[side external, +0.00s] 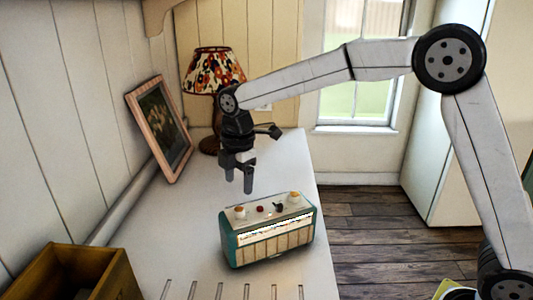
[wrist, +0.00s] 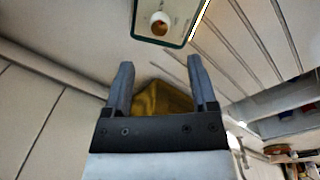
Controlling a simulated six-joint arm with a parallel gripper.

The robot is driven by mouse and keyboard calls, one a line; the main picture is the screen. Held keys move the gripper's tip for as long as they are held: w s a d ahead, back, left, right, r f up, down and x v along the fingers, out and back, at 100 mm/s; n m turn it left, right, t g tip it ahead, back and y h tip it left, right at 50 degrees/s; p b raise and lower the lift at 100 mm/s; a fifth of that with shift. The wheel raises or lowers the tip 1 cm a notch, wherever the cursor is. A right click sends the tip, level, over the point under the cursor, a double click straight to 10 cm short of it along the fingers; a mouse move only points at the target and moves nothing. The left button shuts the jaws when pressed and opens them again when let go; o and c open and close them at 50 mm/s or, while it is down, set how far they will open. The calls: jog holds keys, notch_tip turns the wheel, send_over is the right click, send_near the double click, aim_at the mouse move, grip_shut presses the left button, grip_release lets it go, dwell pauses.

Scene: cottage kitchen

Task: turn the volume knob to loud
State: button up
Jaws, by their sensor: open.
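A teal and cream radio (side external: 268,243) stands on the white counter. Its top carries a pale knob with an orange centre at the left end (side external: 240,211), a similar knob at the right end (side external: 294,197), and a red button (side external: 260,209) and a dark switch (side external: 279,207) between them. I cannot read which knob is the volume. My gripper (side external: 238,182) is open and empty, pointing down, above and apart from the radio. In the wrist view, one end knob (wrist: 160,22) shows on the radio's top at the upper edge, beyond the open fingers (wrist: 160,75).
A wooden crate (side external: 108,264) stands at the near left; it shows between the fingers in the wrist view (wrist: 162,98). A framed picture (side external: 160,128) leans on the wall beside a flowered lamp (side external: 214,75). The counter (side external: 170,215) is bare left of the radio, with grooves in front.

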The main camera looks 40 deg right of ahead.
aim_at(239, 209)
jog(key=shift+w+f, duration=0.2)
jog(key=shift+f, duration=3.75)
grip_shut()
